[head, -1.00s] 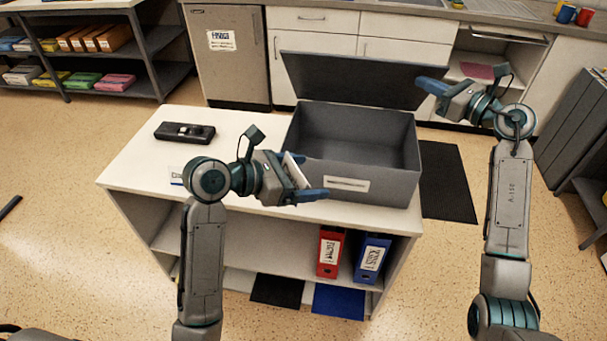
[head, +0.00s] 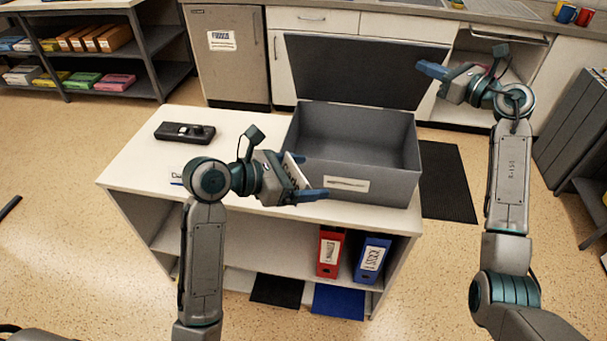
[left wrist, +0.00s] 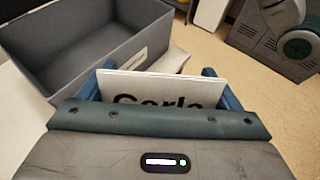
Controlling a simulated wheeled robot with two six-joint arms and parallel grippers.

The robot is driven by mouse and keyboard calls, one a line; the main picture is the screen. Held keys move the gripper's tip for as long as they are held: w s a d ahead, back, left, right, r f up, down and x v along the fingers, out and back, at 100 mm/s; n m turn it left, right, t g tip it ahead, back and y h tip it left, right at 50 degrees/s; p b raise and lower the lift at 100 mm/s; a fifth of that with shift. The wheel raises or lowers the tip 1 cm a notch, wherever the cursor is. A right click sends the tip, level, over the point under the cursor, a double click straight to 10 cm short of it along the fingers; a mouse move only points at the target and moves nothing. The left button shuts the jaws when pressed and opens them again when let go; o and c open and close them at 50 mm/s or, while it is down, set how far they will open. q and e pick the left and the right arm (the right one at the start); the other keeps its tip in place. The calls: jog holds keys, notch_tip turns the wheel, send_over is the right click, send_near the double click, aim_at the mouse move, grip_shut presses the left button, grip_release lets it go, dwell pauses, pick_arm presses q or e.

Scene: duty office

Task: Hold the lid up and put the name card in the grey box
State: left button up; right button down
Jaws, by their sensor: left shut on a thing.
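The open grey box (head: 360,187) stands on the white-topped cabinet, with a pale label on its front. Its dark grey lid (head: 360,72) is raised at the back, close to upright. My left gripper (head: 306,176) is shut on the white name card (head: 293,170), in front of the box's left part. In the left wrist view the card (left wrist: 120,86) shows black lettering, partly hidden by my gripper, with the box (left wrist: 85,45) beyond it. My right gripper (head: 436,72) is at the lid's right edge; its far finger is hidden, so its grip is unclear.
A black handset-like device (head: 184,132) lies on the cabinet top (head: 140,160) left of the box. Red (head: 330,252) and blue (head: 371,259) binders stand on the shelf below. A dark mat (head: 447,185) lies on the floor at the right.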

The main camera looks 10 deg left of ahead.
aim_at(438, 58)
dwell(0.3)
jog(key=shift+w+r, duration=0.25)
jog(key=shift+w, duration=0.35)
jog(key=shift+w+r, duration=0.3)
jog(key=shift+w, duration=0.35)
jog(key=shift+w+r, duration=0.25)
jog(key=shift+w, duration=0.35)
pick_arm(q)
jog(key=w+d, duration=0.3)
jog(key=w, duration=1.8)
jog(key=shift+w, duration=0.4)
